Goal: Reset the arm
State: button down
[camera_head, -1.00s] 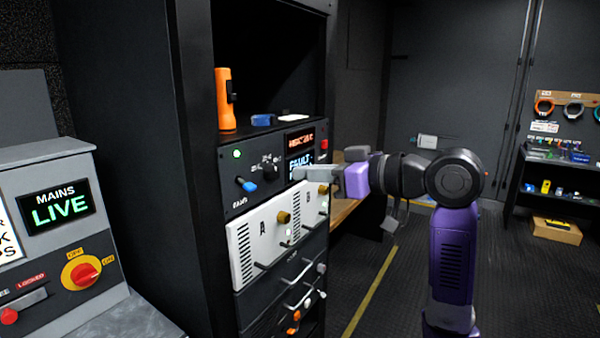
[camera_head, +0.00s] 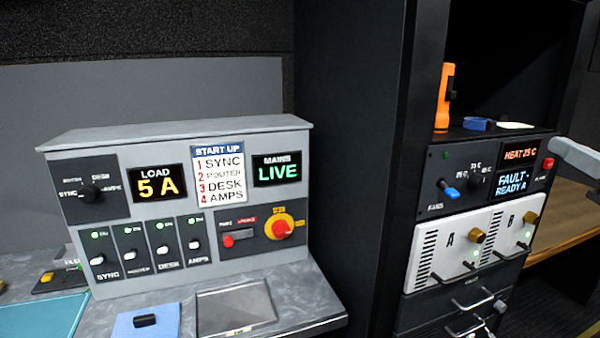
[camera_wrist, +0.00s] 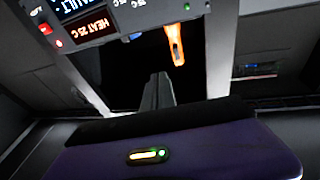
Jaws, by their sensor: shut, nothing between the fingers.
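My gripper (camera_wrist: 158,92) shows in the wrist view with its grey fingers together and nothing between them. In the head view only a grey end part of it (camera_head: 578,158) shows at the right edge, in front of the rack's side; most of the arm is out of frame. The wrist view shows the rack's fan panel (camera_wrist: 165,8) tilted at the top. An orange flashlight (camera_wrist: 174,42) appears beyond the fingers. The gripper is apart from the flashlight.
The rack's fan panel (camera_head: 470,178) reads HEAT 25 C and FAULT - READY A. Below it are white modules A (camera_head: 437,256) and B (camera_head: 510,232). The flashlight (camera_head: 443,100) stands on the rack shelf. A grey power console (camera_head: 130,215) with switches stands left, its display reading MAINS LIVE.

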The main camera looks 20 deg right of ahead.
jog(key=s+a+f+m+h, duration=0.2)
jog(key=a+f, duration=0.1)
jog(key=f, duration=0.4)
jog(key=s+a+f+m+g+h, duration=0.1)
jog(key=a+f+m+h, duration=0.2)
jog(key=f, duration=0.4)
jog(key=s+a+f+m+h, duration=0.15)
jog(key=a+f, duration=0.25)
jog(key=f, duration=0.4)
jog(key=s+a+f+n+g+y, duration=0.2)
jog(key=s+a+f+n+y, duration=0.2)
jog(key=s+a+f, duration=0.5)
jog(key=s+a+f+n+g+y, duration=0.2)
jog(key=s+a+f+n+y, duration=0.3)
jog(key=s+a+f, duration=0.4)
jog(key=s+a+y, duration=0.1)
jog(key=s+a, duration=0.3)
jog(key=shift+s, duration=0.15)
